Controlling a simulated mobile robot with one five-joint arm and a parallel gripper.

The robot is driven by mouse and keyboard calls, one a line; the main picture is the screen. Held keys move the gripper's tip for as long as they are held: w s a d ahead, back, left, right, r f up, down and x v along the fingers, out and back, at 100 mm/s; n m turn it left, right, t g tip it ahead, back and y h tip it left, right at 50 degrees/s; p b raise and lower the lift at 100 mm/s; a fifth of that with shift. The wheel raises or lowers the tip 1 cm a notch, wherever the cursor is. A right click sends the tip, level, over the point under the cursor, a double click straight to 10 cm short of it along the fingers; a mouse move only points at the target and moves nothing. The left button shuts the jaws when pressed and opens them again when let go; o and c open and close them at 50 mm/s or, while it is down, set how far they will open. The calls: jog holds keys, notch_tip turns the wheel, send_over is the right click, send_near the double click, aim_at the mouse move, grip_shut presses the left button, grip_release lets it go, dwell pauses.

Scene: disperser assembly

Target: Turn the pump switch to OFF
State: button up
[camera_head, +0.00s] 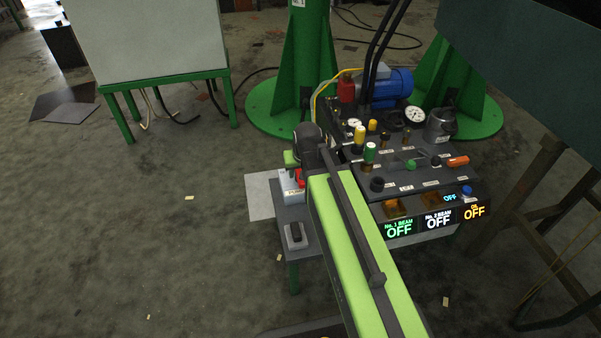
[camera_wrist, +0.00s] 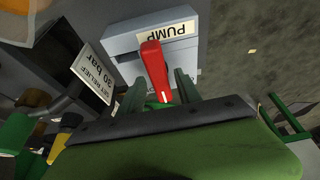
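The pump switch is a grey box with an upside-down PUMP label (camera_wrist: 168,33) in the wrist view. Its red handle (camera_wrist: 153,65) lies between the two dark green fingers of my gripper (camera_wrist: 160,88). The fingers stand on either side of the handle, with a narrow gap seeming to show beside it, so the gripper looks open around it. In the head view the light grey switch box (camera_head: 291,187) sits on the side stand, with its red handle (camera_head: 299,178) partly hidden by my arm. No ON or OFF marks are readable on the switch.
A second grey switch box (camera_head: 296,236) stands nearer on the same stand. The control panel (camera_head: 410,172) with knobs, gauges and lit OFF displays (camera_head: 399,229) is to the right.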

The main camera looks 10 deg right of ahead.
grip_shut()
jog(key=shift+n, duration=0.3)
jog(key=n+y, duration=0.2)
jog(key=n, duration=0.2)
jog(key=shift+d+n, duration=0.15)
jog(key=shift+n, duration=0.15)
jog(key=n, duration=0.2)
jog(key=n+g+y, duration=0.1)
jog(key=n, duration=0.1)
jog(key=shift+w+d+n, duration=0.1)
jog(key=shift+w+n, duration=0.05)
jog(key=shift+n, duration=0.15)
jog(key=n+g+y, duration=0.1)
jog(key=n+g, duration=0.1)
jog(key=n, duration=0.2)
jog(key=shift+w+d, duration=0.1)
jog(key=shift+n+g, duration=0.7)
jog(key=shift+n, duration=1.4)
jog(key=shift+o, duration=1)
grip_release()
